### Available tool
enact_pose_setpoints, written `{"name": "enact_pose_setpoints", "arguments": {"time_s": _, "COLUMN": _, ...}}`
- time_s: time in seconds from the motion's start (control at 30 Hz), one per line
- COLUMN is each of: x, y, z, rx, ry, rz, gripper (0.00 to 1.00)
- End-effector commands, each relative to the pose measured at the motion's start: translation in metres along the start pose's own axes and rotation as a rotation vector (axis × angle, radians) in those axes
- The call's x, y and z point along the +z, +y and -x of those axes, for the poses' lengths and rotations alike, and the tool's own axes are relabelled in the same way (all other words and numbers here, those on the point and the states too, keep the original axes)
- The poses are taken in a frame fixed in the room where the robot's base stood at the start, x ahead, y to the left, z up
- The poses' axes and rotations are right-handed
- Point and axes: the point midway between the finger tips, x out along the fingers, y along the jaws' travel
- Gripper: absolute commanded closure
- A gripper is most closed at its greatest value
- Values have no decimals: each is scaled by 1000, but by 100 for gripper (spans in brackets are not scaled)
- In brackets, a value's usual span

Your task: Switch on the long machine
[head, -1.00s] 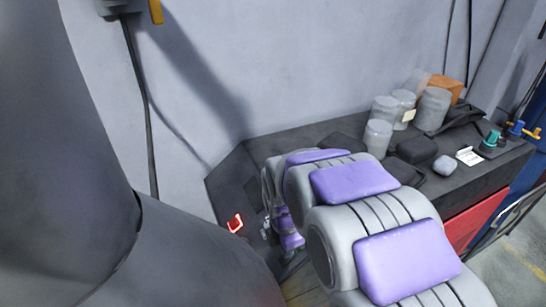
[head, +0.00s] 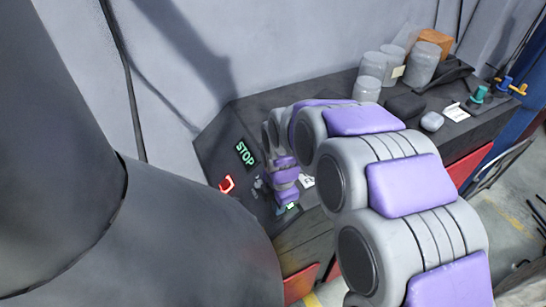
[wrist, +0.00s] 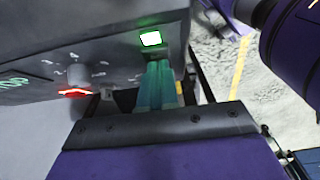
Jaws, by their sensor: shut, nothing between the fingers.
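The long machine is a dark grey bench with a slanted panel (head: 215,142) at its left end. A display (head: 246,152) on it glows with green STOP letters, and part of it shows at the left edge of the wrist view (wrist: 12,83). A red lit switch (head: 227,183) sits below the display. In the wrist view it is beside a grey knob (wrist: 78,73) with numbers around it. A white button with a green glow (wrist: 151,39) is lit. My gripper (wrist: 159,66), with teal fingers, is shut and empty, its tips just below this button; contact is unclear.
Several grey jars (head: 366,88), an orange-brown block (head: 434,42), a dark case (head: 405,106) and a teal knob (head: 478,94) are on the bench top to the right. A pale wall stands behind. Open floor (head: 510,225) shows at the right.

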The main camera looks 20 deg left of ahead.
Motion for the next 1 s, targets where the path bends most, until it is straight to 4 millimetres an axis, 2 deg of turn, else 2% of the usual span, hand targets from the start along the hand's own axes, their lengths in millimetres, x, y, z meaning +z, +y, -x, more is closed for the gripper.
{"name": "enact_pose_setpoints", "arguments": {"time_s": 0.27, "x": -12, "y": 0, "z": -5, "rx": -1, "ry": 0, "rz": 2, "gripper": 100}}
{"name": "enact_pose_setpoints", "arguments": {"time_s": 0.67, "x": -13, "y": 0, "z": -3, "rx": 1, "ry": -1, "rz": 1, "gripper": 100}}
{"name": "enact_pose_setpoints", "arguments": {"time_s": 0.83, "x": -13, "y": 2, "z": 16, "rx": 9, "ry": -1, "rz": 0, "gripper": 100}}
{"name": "enact_pose_setpoints", "arguments": {"time_s": 1.0, "x": -13, "y": 1, "z": 53, "rx": 10, "ry": -2, "rz": 0, "gripper": 100}}
